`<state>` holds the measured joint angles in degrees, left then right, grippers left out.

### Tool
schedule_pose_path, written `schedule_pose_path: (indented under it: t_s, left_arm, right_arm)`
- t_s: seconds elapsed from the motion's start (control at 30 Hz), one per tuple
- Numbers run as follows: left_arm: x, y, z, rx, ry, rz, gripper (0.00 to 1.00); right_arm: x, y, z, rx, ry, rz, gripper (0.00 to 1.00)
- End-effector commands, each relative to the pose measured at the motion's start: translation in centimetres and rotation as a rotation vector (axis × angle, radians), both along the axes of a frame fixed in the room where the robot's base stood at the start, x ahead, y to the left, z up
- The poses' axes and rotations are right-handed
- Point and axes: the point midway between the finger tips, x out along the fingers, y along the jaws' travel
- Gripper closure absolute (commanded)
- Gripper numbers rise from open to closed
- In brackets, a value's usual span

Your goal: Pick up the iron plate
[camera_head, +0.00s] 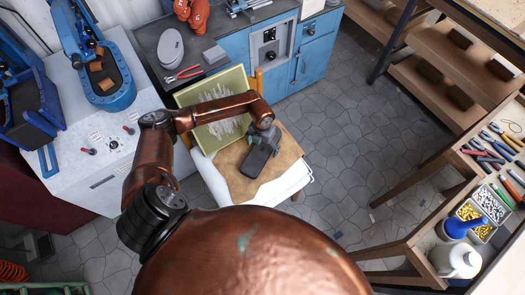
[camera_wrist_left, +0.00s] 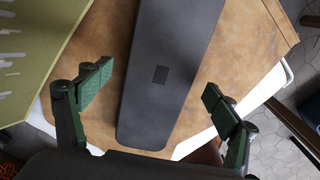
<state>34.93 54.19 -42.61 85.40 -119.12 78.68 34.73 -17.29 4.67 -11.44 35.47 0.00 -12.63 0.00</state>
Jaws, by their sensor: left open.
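The iron plate, a long dark grey slab with rounded ends and a small black square, lies on a brown leather sheet; it shows in the head view (camera_head: 255,163) and large in the left wrist view (camera_wrist_left: 170,70). My left gripper (camera_head: 264,142) is over the plate's far end in the head view. In the left wrist view its green-padded fingers (camera_wrist_left: 158,92) are open, one on each side of the plate, with visible gaps. It holds nothing. My right gripper is not in view.
The brown leather sheet (camera_head: 285,160) lies on a white-topped stand. A greenish tray (camera_head: 190,97) with pale strips is beside it. A blue workbench (camera_head: 270,50) is behind; a tool shelf (camera_head: 405,240) is at right. Tiled floor between is clear.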

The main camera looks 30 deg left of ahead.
Motion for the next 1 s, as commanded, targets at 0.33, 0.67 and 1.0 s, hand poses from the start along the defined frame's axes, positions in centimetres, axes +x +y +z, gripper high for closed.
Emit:
schedule_pose_path:
  t_s: [0.33,0.67,1.0]
  left_arm:
    - [0.04,0.04,-1.79,-0.001,-0.001,0.0,0.17]
    - [0.03,0.03,-1.78,-0.001,-0.001,0.001,0.39]
    - [0.03,0.03,-1.77,-0.001,-0.001,0.001,0.63]
  right_arm:
    - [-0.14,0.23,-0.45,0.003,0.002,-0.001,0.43]
    - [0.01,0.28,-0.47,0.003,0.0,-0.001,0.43]
    - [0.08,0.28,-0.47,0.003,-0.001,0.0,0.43]
